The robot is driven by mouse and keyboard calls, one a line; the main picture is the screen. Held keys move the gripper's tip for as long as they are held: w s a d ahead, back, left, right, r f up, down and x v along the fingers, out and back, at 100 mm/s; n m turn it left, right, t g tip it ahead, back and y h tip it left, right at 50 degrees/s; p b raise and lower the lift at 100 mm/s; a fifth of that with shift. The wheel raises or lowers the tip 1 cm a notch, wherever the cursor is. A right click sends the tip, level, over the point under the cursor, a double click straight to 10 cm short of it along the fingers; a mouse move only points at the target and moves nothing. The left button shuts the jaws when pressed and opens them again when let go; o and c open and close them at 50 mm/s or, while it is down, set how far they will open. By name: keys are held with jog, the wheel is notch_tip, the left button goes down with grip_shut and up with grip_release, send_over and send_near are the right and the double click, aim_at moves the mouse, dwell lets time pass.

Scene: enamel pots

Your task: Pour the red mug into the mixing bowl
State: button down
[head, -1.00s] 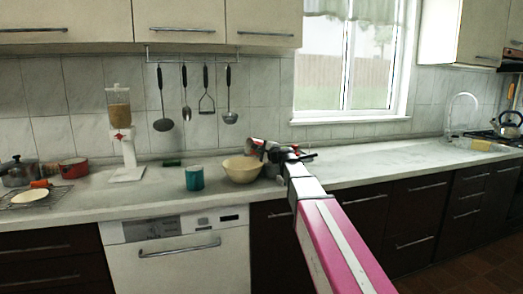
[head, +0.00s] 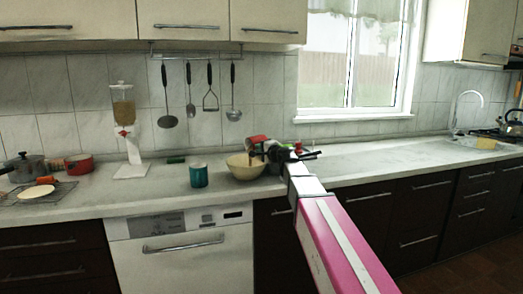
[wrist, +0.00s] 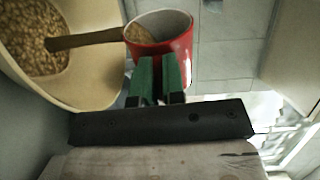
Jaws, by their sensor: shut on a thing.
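The red mug (head: 257,139) is in my gripper (head: 270,151), tilted over the right side of the cream mixing bowl (head: 243,171). In the wrist view my gripper's green fingers (wrist: 159,80) are shut on the red mug (wrist: 165,48), and its white inside shows with some tan grains near the lip. A brown band (wrist: 85,40), which looks like a pouring stream, runs from the mug's lip into the bowl (wrist: 100,85). Tan grains (wrist: 32,38) lie in the bowl. How much is left deep in the mug is hidden.
A teal mug (head: 198,175) stands just left of the bowl. Further left are a grain dispenser (head: 128,140), a red pot (head: 79,164), a grey pot (head: 24,168) and a rack with a plate (head: 38,191). The counter (head: 390,160) to the right is largely clear.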

jog(key=shift+s+a+r+n, duration=0.1)
jog(key=shift+s+a+n, duration=0.2)
jog(key=shift+n, duration=0.75)
jog(key=shift+s+a+f+n, duration=0.15)
jog(key=shift+a+n, duration=0.15)
jog(key=shift+n, duration=0.7)
jog(key=shift+s+a+r+n, duration=0.15)
jog(key=shift+s+a+n, duration=0.15)
jog(key=shift+n, duration=0.75)
jog(key=m, duration=0.2)
jog(key=r+m, duration=0.1)
jog(key=m, duration=0.2)
jog(key=shift+r, duration=0.15)
notch_tip(320, 180, up, 9)
jog(key=m, duration=1.9)
jog(key=shift+m, duration=0.4)
